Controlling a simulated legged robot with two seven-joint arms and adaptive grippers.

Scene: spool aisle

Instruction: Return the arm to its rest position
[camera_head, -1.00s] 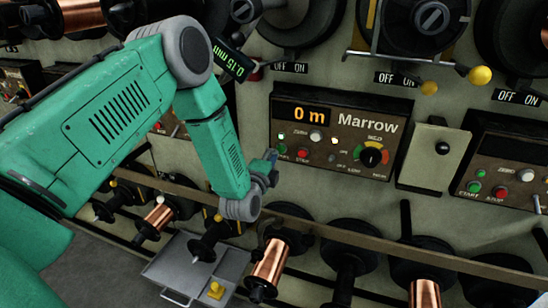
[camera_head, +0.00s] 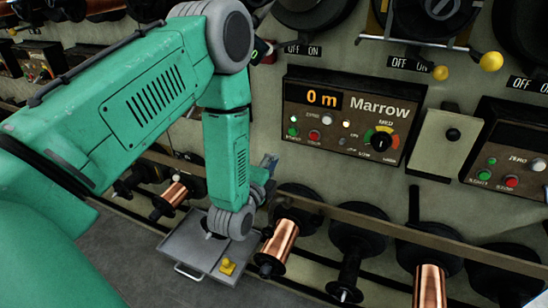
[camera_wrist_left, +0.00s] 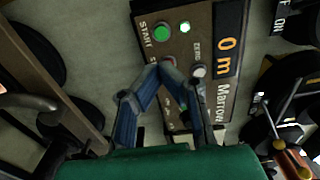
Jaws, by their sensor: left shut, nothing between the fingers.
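My left arm is green with grey joints and comes in from the left in the head view. Its gripper (camera_head: 268,164) has slim blue fingers and points toward the wall, left of and below the Marrow control box (camera_head: 365,147). In the left wrist view the fingertips of my left gripper (camera_wrist_left: 166,66) meet, with nothing between them. The Marrow box (camera_wrist_left: 218,108) stands in front of them there, with its green start button (camera_wrist_left: 162,32). Its display (camera_head: 323,98) reads 0 m. My right gripper is not in view.
Below the arm, a grey tray (camera_head: 187,251) with a yellow piece (camera_head: 228,267) juts from the rack. Copper spools (camera_head: 281,241) on black holders line the wall under a long rail (camera_head: 440,248). Yellow-knobbed levers (camera_head: 490,62) stick out at the upper right. Grey floor is clear at lower left.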

